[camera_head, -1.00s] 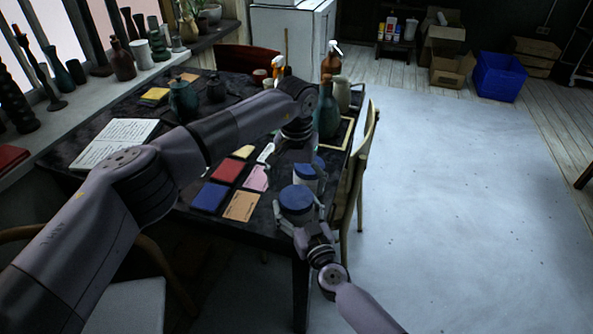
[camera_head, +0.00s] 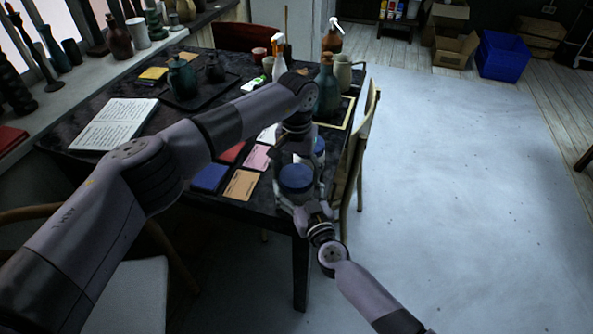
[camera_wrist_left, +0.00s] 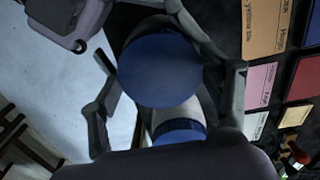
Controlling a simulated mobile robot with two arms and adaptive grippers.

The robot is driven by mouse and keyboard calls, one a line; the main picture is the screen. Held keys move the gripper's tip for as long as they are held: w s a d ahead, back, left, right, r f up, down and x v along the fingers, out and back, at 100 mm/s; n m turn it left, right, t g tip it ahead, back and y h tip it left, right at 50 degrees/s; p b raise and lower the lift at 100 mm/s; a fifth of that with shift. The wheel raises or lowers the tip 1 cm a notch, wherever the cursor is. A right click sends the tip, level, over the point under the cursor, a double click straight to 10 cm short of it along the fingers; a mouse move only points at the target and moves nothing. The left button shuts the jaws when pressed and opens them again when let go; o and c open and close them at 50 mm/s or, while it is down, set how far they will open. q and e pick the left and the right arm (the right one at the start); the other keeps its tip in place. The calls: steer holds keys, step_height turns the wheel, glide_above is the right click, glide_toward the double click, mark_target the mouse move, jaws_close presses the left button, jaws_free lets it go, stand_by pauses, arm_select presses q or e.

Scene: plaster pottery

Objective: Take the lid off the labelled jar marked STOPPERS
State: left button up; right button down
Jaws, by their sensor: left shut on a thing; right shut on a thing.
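A pale jar with a blue lid (camera_head: 297,179) stands at the table's near right corner. No marking on it can be read. The lid also fills the middle of the left wrist view (camera_wrist_left: 160,70). My left gripper (camera_head: 299,168) reaches down from above and is shut on the lid, one finger on each side. My right gripper (camera_head: 300,196) comes from the near side and is shut on the jar's body below the lid. The jar's lower part is mostly hidden by the grippers. A second blue-lidded jar (camera_head: 319,147) stands just behind, and shows in the left wrist view (camera_wrist_left: 180,131).
The dark table (camera_head: 100,177) holds coloured cards (camera_head: 242,185), an open book (camera_head: 114,124), a green bottle (camera_head: 328,92) and spray bottles (camera_head: 279,65) farther back. A wooden chair (camera_head: 353,160) stands close at the right edge.

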arm_select(q)
steer(key=c, duration=0.6)
steer(key=n, duration=2.3)
steer(key=shift+n, duration=0.3)
steer(key=n, duration=1.2)
steer(key=shift+r, duration=0.1)
steer(key=n, duration=1.8)
